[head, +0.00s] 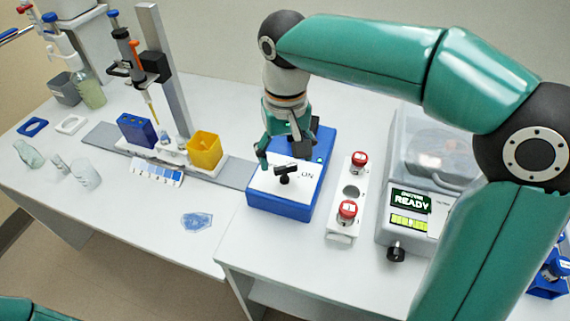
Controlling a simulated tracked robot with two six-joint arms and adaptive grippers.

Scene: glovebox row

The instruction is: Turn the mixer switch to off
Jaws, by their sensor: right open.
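The mixer (280,207) is a blue box with a white top plate, standing near the left edge of the right-hand bench. Its switch (285,173) is a small black T-shaped knob on that plate. The word ON shows just right of the knob; no OFF label can be made out. My right gripper (283,150) reaches down over the back of the mixer, its fingers spread and empty. It hangs just behind the knob and appears apart from it. Its wrist and fingers hide the mixer's back part. My left gripper is outside the picture.
A white holder (342,224) with two red-capped items stands right of the mixer, then a grey machine (383,225) reading READY. A yellow box (204,150) and blue box (137,130) stand left. A crumpled blue piece (197,222) lies on the otherwise clear bench front.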

